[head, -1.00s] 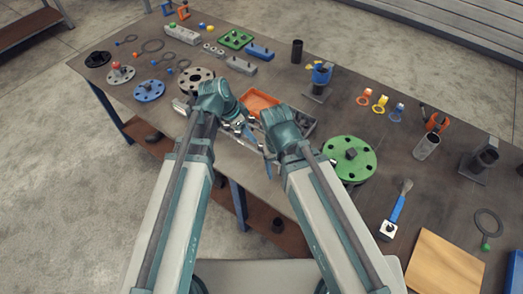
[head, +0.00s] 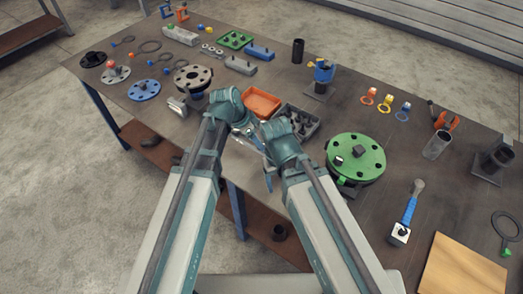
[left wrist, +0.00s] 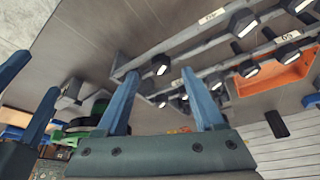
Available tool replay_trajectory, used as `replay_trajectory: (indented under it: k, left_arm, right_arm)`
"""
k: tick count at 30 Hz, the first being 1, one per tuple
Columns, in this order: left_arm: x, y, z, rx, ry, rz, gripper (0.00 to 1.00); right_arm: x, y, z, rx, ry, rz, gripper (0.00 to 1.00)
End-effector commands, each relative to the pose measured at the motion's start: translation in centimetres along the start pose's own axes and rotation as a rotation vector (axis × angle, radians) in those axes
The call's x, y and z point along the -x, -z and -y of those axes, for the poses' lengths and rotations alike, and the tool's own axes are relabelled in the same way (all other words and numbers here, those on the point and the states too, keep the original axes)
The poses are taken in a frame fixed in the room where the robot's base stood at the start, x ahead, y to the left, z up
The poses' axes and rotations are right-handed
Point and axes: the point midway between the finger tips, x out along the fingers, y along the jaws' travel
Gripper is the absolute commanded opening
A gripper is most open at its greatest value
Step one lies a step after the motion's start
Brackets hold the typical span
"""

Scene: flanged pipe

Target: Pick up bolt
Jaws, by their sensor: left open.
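Several dark hex bolts sit in the grey divided bin (head: 316,127) at the table's middle. In the left wrist view, bolts such as one bolt (left wrist: 161,65) show in the labelled rows of the bin (left wrist: 190,38). My left gripper (head: 250,134) is beside the bin's left side. Its two blue fingers (left wrist: 163,90) are apart, with nothing between them, and the bin lies beyond their tips. My right gripper (head: 268,172) is in front of the bin, low near the table's front edge. Its fingers also show apart at the left of the left wrist view (left wrist: 38,75).
An orange tray (head: 263,103) adjoins the bin at left. A green flange (head: 368,165) stands to the right, close to my right arm. Grey, blue and black flanges lie left.

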Motion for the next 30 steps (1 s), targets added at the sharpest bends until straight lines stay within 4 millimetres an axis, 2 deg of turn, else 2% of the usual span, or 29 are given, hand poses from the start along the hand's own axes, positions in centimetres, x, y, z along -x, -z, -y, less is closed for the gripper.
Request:
replay_trajectory:
  k: [1,6,14,17,26,30]
  left_arm:
    - [-1.4,-0.3,0.3,0.000,0.000,0.000,0.70]
    - [-3.1,-0.2,0.2,0.000,0.000,0.000,0.70]
    - [-3.0,-0.1,0.2,0.000,0.000,0.000,0.70]
    - [-3.0,-0.1,0.2,0.000,0.000,0.000,0.56]
    - [-3.0,-0.1,0.2,0.000,0.000,0.000,0.02]
    - [-3.0,-0.1,0.2,0.000,0.000,0.000,0.00]
  right_arm:
    - [-1.4,0.1,0.1,0.000,0.000,0.000,0.75]
    - [-2.9,0.2,0.3,0.000,0.000,0.000,0.75]
    - [-2.8,0.2,0.3,0.000,0.000,0.000,0.75]
    - [-2.8,0.2,0.3,0.000,0.000,0.000,0.75]
    - [-2.8,0.2,0.3,0.000,0.000,0.000,0.75]
    - [-2.8,0.2,0.3,0.000,0.000,0.000,0.75]
